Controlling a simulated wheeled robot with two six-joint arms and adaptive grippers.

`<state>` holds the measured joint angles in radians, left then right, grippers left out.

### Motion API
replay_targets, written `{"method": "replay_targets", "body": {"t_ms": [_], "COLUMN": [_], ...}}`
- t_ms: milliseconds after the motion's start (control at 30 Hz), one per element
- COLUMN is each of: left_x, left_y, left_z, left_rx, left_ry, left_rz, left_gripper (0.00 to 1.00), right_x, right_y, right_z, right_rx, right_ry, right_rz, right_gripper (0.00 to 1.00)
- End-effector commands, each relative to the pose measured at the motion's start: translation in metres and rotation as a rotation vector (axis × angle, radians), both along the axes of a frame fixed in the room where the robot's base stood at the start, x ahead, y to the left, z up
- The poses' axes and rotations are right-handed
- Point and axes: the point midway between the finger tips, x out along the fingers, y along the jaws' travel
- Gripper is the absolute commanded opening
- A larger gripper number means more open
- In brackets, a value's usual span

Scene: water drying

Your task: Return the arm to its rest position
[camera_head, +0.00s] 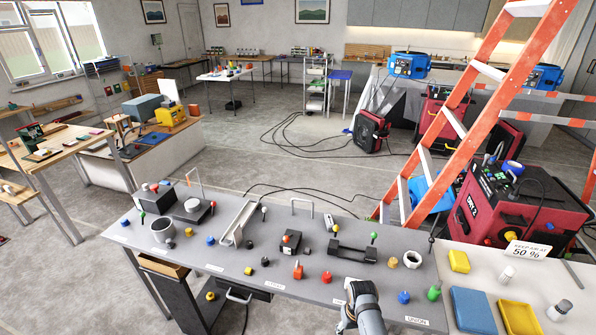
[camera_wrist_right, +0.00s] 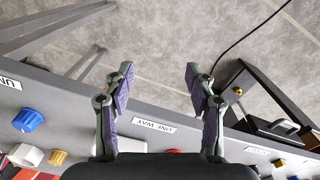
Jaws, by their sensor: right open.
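My right arm (camera_head: 362,305) rises from the bottom edge in the head view, in front of the grey bench (camera_head: 215,248). My right gripper (camera_wrist_right: 159,78) shows in the right wrist view with its two purple-padded fingers spread wide apart and nothing between them. It is above the bench's front edge, close to the "ONE WAY" label (camera_wrist_right: 154,126), with bare floor beyond. My left gripper is in neither view.
The bench holds knobs and fittings, including a green one (camera_head: 434,292), a blue one (camera_head: 403,297) and a mug (camera_head: 163,229). An orange ladder (camera_head: 472,68) and a red drying machine (camera_head: 512,212) stand behind it.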

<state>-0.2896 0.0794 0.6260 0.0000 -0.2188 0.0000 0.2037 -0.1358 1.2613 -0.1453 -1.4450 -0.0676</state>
Motion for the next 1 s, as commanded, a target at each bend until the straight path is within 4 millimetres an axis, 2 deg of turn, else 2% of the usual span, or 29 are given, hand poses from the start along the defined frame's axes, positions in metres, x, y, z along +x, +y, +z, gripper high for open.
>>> {"method": "replay_targets", "body": {"t_ms": [33,167,267,300,367,400,467,500,600,700,800,1000], "left_x": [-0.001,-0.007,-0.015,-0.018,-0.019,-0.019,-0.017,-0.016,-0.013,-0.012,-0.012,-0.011], "left_y": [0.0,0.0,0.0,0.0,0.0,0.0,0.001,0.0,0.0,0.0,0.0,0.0], "left_z": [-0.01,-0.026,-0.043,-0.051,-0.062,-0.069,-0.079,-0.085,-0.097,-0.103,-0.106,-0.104], "left_rx": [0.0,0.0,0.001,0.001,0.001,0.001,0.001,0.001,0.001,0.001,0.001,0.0], "left_ry": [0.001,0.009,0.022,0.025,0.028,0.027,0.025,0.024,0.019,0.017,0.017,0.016], "left_rz": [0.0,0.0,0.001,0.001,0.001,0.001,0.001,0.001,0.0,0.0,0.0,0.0], "left_gripper": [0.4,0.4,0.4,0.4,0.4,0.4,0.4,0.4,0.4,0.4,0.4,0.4], "right_x": [-0.012,-0.046,-0.091,-0.115,-0.153,-0.181,-0.223,-0.25,-0.31,-0.352,-0.373,-0.378], "right_y": [-0.004,-0.015,-0.028,-0.036,-0.047,-0.055,-0.068,-0.076,-0.095,-0.109,-0.116,-0.118], "right_z": [-0.028,-0.097,-0.165,-0.195,-0.237,-0.261,-0.294,-0.312,-0.343,-0.358,-0.362,-0.362], "right_rx": [-0.004,-0.008,-0.011,-0.015,-0.018,-0.021,-0.027,-0.03,-0.043,-0.053,-0.058,-0.059], "right_ry": [0.007,0.0,-0.005,-0.009,-0.016,-0.021,-0.029,-0.035,-0.051,-0.065,-0.076,-0.082], "right_rz": [-0.001,-0.007,-0.015,-0.019,-0.029,-0.035,-0.046,-0.053,-0.066,-0.076,-0.082,-0.083], "right_gripper": [0.56,0.56,0.56,0.56,0.56,0.56,0.56,0.56,0.56,0.56,0.56,0.56]}}
